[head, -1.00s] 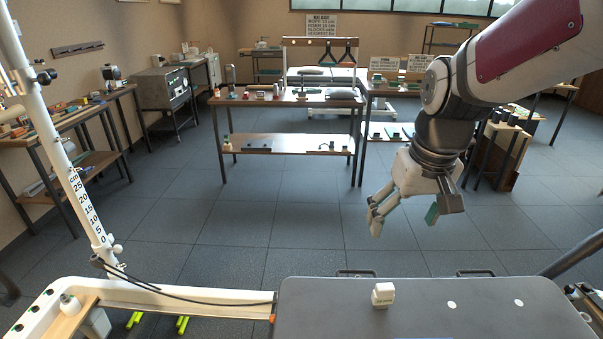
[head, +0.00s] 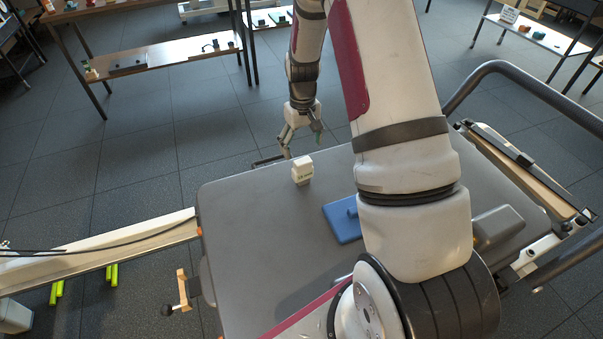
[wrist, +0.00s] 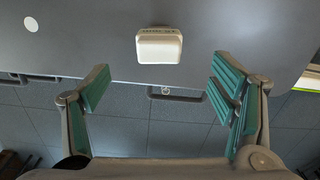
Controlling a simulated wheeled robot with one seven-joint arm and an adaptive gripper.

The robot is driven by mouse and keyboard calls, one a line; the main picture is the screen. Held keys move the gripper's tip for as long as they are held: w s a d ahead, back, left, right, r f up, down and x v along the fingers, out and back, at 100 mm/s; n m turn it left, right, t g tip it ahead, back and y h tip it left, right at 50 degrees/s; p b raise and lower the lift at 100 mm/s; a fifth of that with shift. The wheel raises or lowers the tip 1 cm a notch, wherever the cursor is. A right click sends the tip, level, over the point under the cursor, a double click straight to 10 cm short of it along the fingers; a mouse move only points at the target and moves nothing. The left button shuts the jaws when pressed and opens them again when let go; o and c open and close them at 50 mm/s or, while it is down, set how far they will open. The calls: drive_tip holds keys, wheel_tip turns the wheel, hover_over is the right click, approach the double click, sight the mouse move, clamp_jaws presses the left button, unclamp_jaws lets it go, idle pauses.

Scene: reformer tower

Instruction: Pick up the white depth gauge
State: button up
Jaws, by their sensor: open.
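The white depth gauge (head: 302,170) is a small pale block with dark lettering on its front. It stands on the grey padded top (head: 255,230) near its far edge. In the wrist view the gauge (wrist: 159,46) lies beyond the fingertips, roughly centred between them. My gripper (head: 303,143) is open and empty, just past the far edge of the padded top and behind the gauge. In the wrist view my gripper (wrist: 163,80) shows its green finger pads spread wide, with nothing between them.
A blue flat piece (head: 342,220) lies on the padded top, right of the gauge, partly hidden by my arm. A dark handle (wrist: 175,94) sticks out below the far edge. A grey curved rail (head: 530,85) stands at the right. The top left of the gauge is clear.

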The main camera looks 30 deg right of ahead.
sight(303, 171)
wheel_tip(303, 171, down, 12)
drive_tip(key=shift+d+r+b, duration=0.1)
drive_tip(key=shift+b, duration=1.1)
drive_tip(key=c, duration=1.4)
drive_tip(key=shift+r, duration=0.1)
drive_tip(key=shift+c, duration=0.2)
